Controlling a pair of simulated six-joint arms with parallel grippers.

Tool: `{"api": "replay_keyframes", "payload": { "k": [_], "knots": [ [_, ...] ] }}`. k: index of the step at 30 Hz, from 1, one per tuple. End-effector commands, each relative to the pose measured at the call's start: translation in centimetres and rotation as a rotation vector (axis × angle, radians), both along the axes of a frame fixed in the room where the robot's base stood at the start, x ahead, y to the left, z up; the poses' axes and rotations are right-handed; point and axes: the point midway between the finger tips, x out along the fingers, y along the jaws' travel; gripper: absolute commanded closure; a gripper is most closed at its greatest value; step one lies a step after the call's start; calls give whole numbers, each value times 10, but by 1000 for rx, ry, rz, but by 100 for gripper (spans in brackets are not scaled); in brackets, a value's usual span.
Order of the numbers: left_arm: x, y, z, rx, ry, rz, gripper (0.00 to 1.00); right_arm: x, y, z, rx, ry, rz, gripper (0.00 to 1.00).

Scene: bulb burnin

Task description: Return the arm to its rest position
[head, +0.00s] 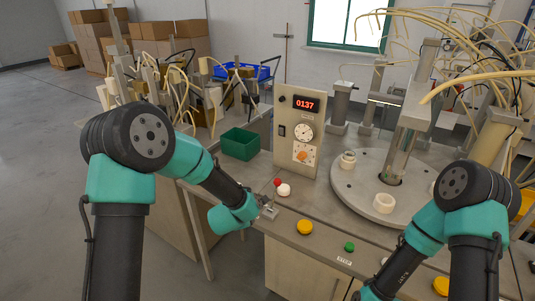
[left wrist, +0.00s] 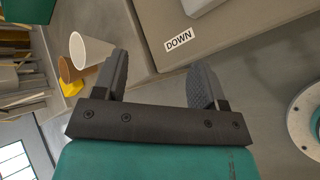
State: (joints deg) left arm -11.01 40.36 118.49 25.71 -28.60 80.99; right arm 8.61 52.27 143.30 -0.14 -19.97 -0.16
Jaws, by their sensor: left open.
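A control panel (head: 311,150) reading 0137 stands behind the knob. A green bin (head: 240,143) is at left. Yellow (head: 304,227) and green (head: 349,246) buttons sit along the front. Open floor lies left.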

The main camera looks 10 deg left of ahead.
Motion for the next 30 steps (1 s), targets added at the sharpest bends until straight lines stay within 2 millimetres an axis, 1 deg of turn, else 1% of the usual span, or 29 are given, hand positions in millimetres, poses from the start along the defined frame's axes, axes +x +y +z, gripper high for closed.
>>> {"api": "replay_keyframes", "payload": {
  "k": [2,5,8,11,12,14,15,17,20,21,23,24,27,30],
  "knots": [
    [-3,2,-4,14,6,-13,35,0,0,0,0,0,0,57],
    [-11,7,-17,63,27,-61,35,0,0,0,0,0,0,57],
    [-27,16,-39,148,59,-157,35,0,0,0,0,0,0,57],
    [-51,27,-66,255,101,-295,35,0,0,0,0,0,0,57],
    [-62,31,-78,299,118,-360,35,0,0,0,0,0,0,57],
    [-79,38,-95,361,142,-460,35,0,0,0,0,0,0,57],
    [-92,42,-105,401,156,-532,35,0,0,0,0,0,0,57],
    [-111,48,-121,454,176,-642,35,0,0,0,0,0,0,57],
    [-145,57,-145,530,201,-833,35,0,0,0,0,0,0,57],
    [-160,60,-153,554,207,-912,35,0,0,0,0,0,0,57],
    [-182,65,-165,587,212,-1032,35,0,0,0,0,0,0,57],
    [-197,67,-172,604,210,-1115,35,0,0,0,0,0,0,57],
    [-231,72,-186,635,195,-1304,35,0,0,0,0,0,0,57],
    [-258,74,-194,650,167,-1454,35,0,0,0,0,0,0,57]
  ]
}}
